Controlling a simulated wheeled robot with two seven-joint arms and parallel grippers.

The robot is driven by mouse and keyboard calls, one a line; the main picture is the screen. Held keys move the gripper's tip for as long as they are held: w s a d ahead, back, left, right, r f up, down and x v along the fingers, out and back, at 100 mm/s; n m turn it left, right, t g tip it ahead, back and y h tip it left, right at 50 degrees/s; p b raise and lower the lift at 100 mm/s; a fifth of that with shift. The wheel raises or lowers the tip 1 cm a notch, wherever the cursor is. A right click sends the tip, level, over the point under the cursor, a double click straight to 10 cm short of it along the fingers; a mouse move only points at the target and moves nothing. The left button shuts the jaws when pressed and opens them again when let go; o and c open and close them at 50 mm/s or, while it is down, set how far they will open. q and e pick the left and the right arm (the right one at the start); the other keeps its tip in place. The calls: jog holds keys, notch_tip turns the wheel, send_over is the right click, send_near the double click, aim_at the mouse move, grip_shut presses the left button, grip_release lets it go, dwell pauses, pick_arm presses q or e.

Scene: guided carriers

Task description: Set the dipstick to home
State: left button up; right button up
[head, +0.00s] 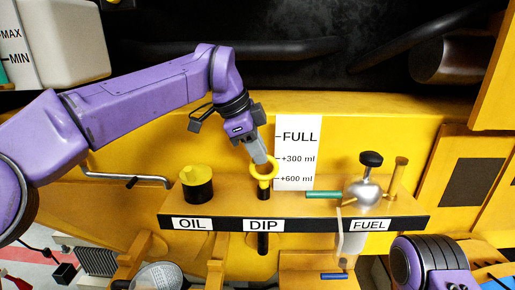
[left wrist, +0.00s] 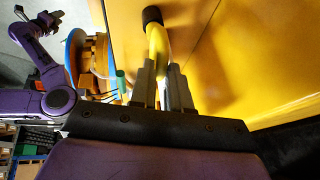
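The dipstick's yellow ring handle (head: 264,169) stands above the DIP label in the head view. Its yellow stem reaches down to the black tube in the bracket, and whether it is fully seated is hard to tell. My left gripper (head: 259,157) comes from above and its fingers are shut on the ring. In the left wrist view the yellow handle (left wrist: 157,45) shows between and beyond the two grey fingers (left wrist: 162,85). My right arm shows at the lower right of the head view. My right gripper (left wrist: 38,22) appears small in the left wrist view, its opening unclear.
The black-edged bracket (head: 290,223) carries the yellow-topped oil cap (head: 197,183) on the left and a metal fuel part with black knob (head: 371,159) on the right. A white level card (head: 297,150) stands behind the dipstick. A white tank (head: 65,45) is at upper left.

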pick_arm(q)
jog(key=o, duration=0.3)
jog(key=shift+f, duration=0.5)
jog(key=shift+o, duration=0.2)
jog(key=shift+w, duration=0.1)
jog(key=shift+r, duration=0.1)
jog(key=v, duration=1)
jog(key=shift+r, duration=0.2)
jog(key=shift+w+a+f, duration=0.1)
